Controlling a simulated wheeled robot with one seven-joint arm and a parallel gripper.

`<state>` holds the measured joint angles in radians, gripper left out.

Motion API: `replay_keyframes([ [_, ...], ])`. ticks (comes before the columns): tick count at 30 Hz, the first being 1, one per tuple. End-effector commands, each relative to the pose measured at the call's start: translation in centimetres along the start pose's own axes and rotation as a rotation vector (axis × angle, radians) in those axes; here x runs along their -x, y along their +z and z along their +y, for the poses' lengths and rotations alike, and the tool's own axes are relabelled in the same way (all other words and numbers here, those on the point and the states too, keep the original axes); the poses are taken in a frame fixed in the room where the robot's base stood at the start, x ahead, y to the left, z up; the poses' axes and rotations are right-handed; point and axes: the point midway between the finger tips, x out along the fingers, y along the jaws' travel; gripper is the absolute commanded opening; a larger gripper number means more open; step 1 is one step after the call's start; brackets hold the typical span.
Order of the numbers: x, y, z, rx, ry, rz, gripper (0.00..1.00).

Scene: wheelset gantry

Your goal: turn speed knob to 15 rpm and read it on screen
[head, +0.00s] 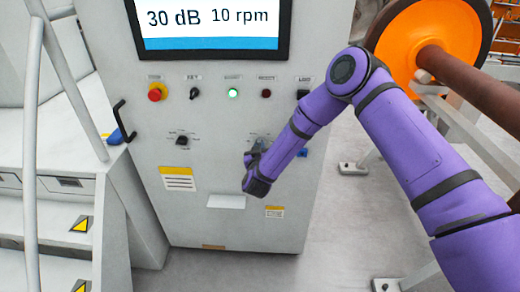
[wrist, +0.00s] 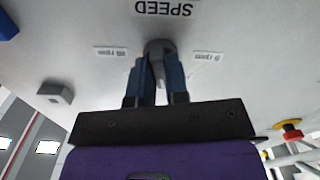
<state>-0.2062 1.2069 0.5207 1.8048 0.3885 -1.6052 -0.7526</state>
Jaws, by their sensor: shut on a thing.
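The screen (head: 208,20) at the top of the grey cabinet reads "30 dB" and "10 rpm". In the wrist view the panel appears upside down, with the label "SPEED" (wrist: 163,8) beside the grey speed knob (wrist: 158,46). My gripper (wrist: 158,62) has its two blue fingers closed on the knob, one on each side. Small rpm labels flank the knob; their figures are hard to read. In the head view my gripper (head: 257,147) is at the cabinet's right lower part, and my wrist hides most of the knob.
A row of controls holds a red emergency stop (head: 157,91), a key switch and a lit green button (head: 233,93). Another black knob (head: 182,140) sits left of my gripper. White stairs (head: 60,190) stand left; an orange wheel on a brown axle (head: 425,40) is at right.

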Motion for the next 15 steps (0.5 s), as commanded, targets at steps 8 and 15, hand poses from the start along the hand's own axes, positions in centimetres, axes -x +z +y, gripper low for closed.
replay_keyframes([
  [8,0.01,-0.04,-0.11,-0.261,-0.002,0.001,0.00],
  [15,-0.01,-0.04,-0.10,-0.475,0.000,0.001,0.00],
])
